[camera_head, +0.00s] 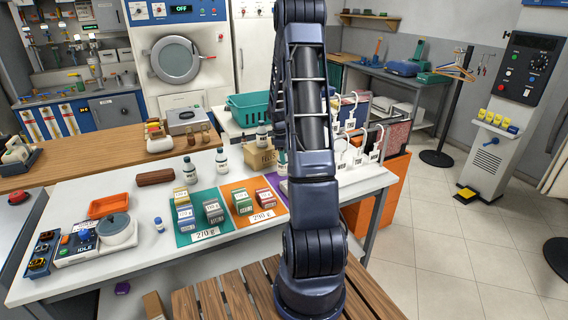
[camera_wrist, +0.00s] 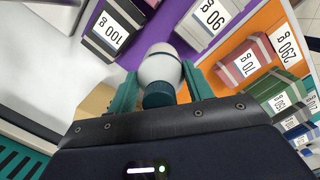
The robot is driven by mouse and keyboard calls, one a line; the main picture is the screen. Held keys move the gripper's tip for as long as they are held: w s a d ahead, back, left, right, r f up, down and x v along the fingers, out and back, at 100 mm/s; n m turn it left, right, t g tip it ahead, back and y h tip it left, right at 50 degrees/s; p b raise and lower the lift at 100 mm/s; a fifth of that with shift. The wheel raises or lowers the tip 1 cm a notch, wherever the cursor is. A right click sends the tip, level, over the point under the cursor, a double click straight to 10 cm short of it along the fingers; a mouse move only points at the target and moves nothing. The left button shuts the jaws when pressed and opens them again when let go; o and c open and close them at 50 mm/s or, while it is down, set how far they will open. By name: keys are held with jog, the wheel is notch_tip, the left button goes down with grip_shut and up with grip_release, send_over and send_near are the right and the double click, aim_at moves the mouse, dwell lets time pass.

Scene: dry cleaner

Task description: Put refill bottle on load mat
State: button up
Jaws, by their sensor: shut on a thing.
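My gripper (camera_wrist: 160,88) is shut on a white bottle with a dark teal cap (camera_wrist: 160,66) in the wrist view, one teal finger on each side. The purple mat (camera_wrist: 160,18) shows behind the bottle; I cannot tell whether the bottle touches it. In the head view my arm hides the gripper, and a bottle (camera_head: 283,168) shows partly at the arm's left edge. The mats there are teal (camera_head: 186,238), orange (camera_head: 232,189) and purple (camera_head: 272,180), the last partly hidden. The teal one reads 270 g, the orange 290 g. Which is the load mat is not readable.
Labelled blocks stand on the mats, including 100 g (camera_wrist: 106,34) and 90 g (camera_wrist: 208,18) on the purple one. Other bottles (camera_head: 190,168) (camera_head: 221,160) stand behind the mats.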

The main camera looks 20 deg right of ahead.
jog(key=shift+f, duration=1.8)
jog(key=shift+f, duration=0.15)
jog(key=o, duration=1.2)
jog(key=shift+c, duration=0.2)
jog(key=r, duration=0.8)
jog(key=a+r, duration=0.1)
jog(key=r, duration=0.3)
jog(key=shift+w+a+r, duration=0.1)
jog(key=shift+w+r, duration=0.05)
jog(key=shift+w, duration=0.25)
jog(key=s+a+r+m+t, duration=0.1)
jog(key=s+a+r+m, duration=0.2)
jog(key=s+a+r, duration=0.4)
jog(key=s+a+r+m+t, duration=0.2)
jog(key=s+a+r, duration=0.2)
jog(key=s+r, duration=0.45)
jog(key=s+a+r+m+t, duration=0.1)
jog(key=s+a+r+m, duration=0.1)
jog(key=s, duration=0.7)
jog(key=s+a+r+m+t+y, duration=0.1)
jog(key=s+a+m, duration=0.3)
jog(key=s, duration=0.6)
jog(key=shift+s+a+r, duration=0.15)
jog(key=shift+a+r, duration=0.5)
jog(key=shift+a, duration=0.15)
